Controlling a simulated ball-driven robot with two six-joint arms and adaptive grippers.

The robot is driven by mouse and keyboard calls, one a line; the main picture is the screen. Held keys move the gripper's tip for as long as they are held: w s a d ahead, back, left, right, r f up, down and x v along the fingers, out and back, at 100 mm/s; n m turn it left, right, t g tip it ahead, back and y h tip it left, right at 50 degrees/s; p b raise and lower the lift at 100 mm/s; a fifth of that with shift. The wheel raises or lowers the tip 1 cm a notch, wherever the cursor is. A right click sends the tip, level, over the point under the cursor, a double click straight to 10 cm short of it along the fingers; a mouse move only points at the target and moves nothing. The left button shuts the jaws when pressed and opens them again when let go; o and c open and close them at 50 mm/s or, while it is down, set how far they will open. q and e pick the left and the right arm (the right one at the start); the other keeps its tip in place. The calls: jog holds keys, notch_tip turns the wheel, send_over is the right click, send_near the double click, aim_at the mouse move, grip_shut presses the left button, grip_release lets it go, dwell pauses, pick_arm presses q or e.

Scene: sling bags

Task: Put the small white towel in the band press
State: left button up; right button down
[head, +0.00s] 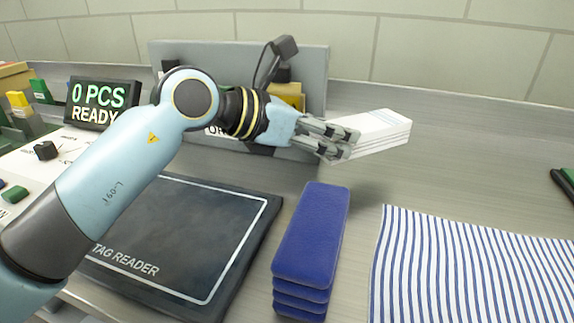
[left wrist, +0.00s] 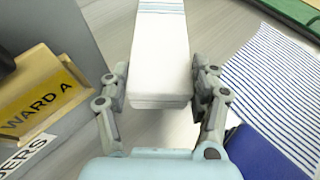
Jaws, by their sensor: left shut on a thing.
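The small white towel (head: 382,131) is a folded white stack with thin blue stripes near its far end. My left gripper (head: 343,143) is shut on its near end, with the towel pointing away to the right, near the back of the counter. In the left wrist view the towel (left wrist: 160,55) lies between the two fingers of the left gripper (left wrist: 158,85). I cannot identify the band press for certain in either view. My right gripper is not in view.
A folded blue towel (head: 312,235) lies in front, beside the dark tag reader pad (head: 180,235). A striped cloth (head: 470,265) lies front right. A grey upright panel (head: 318,75) with a yellow "WARD A" holder (left wrist: 40,97) stands behind. A display (head: 103,104) stands left.

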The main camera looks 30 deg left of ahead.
aim_at(315, 153)
pick_arm(q)
jog(key=s+a+f, duration=0.2)
jog(key=shift+s+a+f, duration=0.15)
jog(key=shift+s+a, duration=0.2)
jog(key=shift+s, duration=0.05)
jog(key=shift+s+f, duration=0.1)
jog(key=shift+f, duration=0.15)
jog(key=shift+f+b, duration=0.45)
jog(key=shift+f, duration=1.4)
jog(key=o, duration=1.2)
jog(key=shift+f, duration=0.1)
jog(key=shift+o, duration=0.2)
